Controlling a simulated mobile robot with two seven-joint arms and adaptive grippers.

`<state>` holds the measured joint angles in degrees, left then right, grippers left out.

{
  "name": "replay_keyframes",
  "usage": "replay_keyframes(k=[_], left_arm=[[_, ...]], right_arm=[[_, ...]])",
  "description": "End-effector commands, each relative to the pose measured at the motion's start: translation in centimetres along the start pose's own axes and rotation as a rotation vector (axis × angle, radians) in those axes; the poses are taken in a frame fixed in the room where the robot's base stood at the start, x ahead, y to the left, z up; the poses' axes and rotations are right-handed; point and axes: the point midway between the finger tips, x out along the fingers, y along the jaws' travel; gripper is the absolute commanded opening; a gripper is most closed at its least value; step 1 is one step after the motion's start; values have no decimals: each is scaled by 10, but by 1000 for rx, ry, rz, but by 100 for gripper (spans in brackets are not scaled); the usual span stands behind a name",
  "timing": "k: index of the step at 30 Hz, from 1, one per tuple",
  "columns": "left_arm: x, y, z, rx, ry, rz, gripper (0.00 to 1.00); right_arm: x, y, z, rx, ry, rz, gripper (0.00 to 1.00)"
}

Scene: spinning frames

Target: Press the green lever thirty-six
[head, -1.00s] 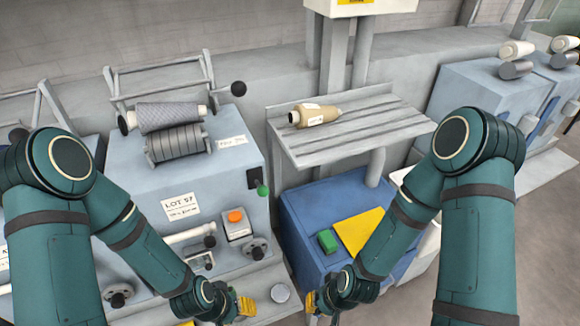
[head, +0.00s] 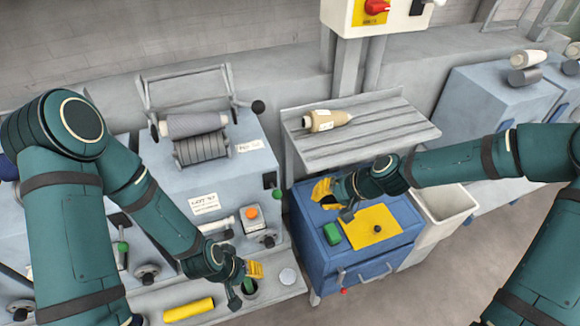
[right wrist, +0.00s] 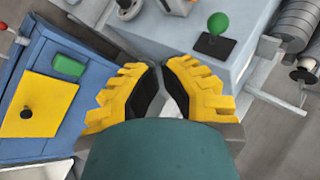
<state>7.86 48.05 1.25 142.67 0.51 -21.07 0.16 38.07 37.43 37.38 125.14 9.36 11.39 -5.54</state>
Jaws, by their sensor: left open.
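A green lever knob (head: 277,194) stands on a black plate on the right side of the blue-grey machine. It also shows in the right wrist view (right wrist: 218,23), upright and apart from my fingers. My right gripper (head: 322,190) has yellow fingers and is just right of the knob, above the blue cabinet, not touching the knob. My left gripper (head: 252,277) is open, low in front of the machine. A second green knob (head: 122,247) is on the machine at left, partly behind my left arm.
The blue cabinet (head: 345,265) carries a green box (head: 332,234) and a yellow sheet (head: 362,230). A slatted shelf (head: 375,138) with a tan cone (head: 322,121) stands above it. An orange button (head: 251,212) is on the machine. A yellow tube (head: 190,309) lies at the front.

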Motion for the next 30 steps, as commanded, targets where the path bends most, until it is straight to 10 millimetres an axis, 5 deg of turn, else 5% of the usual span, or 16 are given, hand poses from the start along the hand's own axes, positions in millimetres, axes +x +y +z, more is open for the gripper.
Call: replay_keyframes(k=[1,3,9,22,30], left_arm=[[-16,6,-3,-2,3,0,47],[-23,8,-5,-4,5,0,47],[-29,11,-6,-6,8,0,47],[-27,10,-6,-5,7,0,47],[-25,9,-6,-5,7,-1,47]], right_arm=[[-27,-20,-14,2,15,-27,0],[-47,-36,-26,-4,21,-58,0],[-72,-55,-38,-14,25,-97,0],[-65,-56,-37,-16,23,-99,0],[-21,-60,-37,-16,19,-100,0]])
